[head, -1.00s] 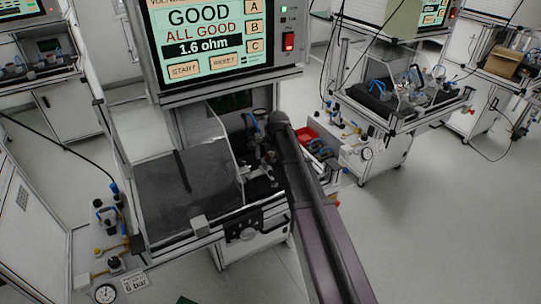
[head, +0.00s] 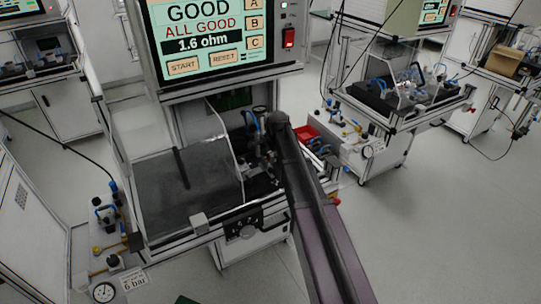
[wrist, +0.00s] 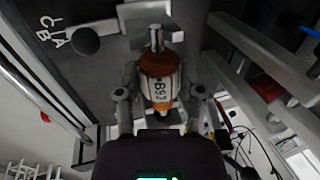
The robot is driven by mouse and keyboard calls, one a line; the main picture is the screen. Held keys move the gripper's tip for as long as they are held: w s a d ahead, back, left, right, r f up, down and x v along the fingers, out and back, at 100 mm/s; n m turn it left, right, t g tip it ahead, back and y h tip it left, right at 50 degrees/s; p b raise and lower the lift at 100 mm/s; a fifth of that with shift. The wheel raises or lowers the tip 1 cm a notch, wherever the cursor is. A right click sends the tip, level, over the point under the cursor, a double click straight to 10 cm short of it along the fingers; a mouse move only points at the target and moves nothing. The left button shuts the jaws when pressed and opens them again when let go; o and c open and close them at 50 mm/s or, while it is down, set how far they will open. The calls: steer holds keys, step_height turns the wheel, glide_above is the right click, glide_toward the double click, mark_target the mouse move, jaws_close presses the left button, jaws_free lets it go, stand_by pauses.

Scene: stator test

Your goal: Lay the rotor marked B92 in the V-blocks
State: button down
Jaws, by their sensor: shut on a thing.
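The rotor marked B92 (wrist: 160,65) shows in the wrist view, with a copper-coloured winding, a pale label band and a silver shaft end pointing up the picture. My gripper (wrist: 159,84) is shut on it, one finger on each side. Near the shaft end is a pale metal block (wrist: 131,14); I cannot tell whether it is a V-block, or whether the rotor touches it. In the head view my gripper (head: 264,160) is small and dark at the right part of the test bench, and the rotor cannot be made out there.
The bench has a dark bed (head: 185,200) under a clear guard (head: 226,140). Its screen (head: 205,40) reads GOOD, ALL GOOD, 1.6 ohm. A round black knob (wrist: 86,40) and frame rails (wrist: 262,62) are near the gripper.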

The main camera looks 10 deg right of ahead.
steer(key=shift+f, duration=0.25)
stand_by(0.4)
steer(key=shift+c, duration=0.7)
jaws_free()
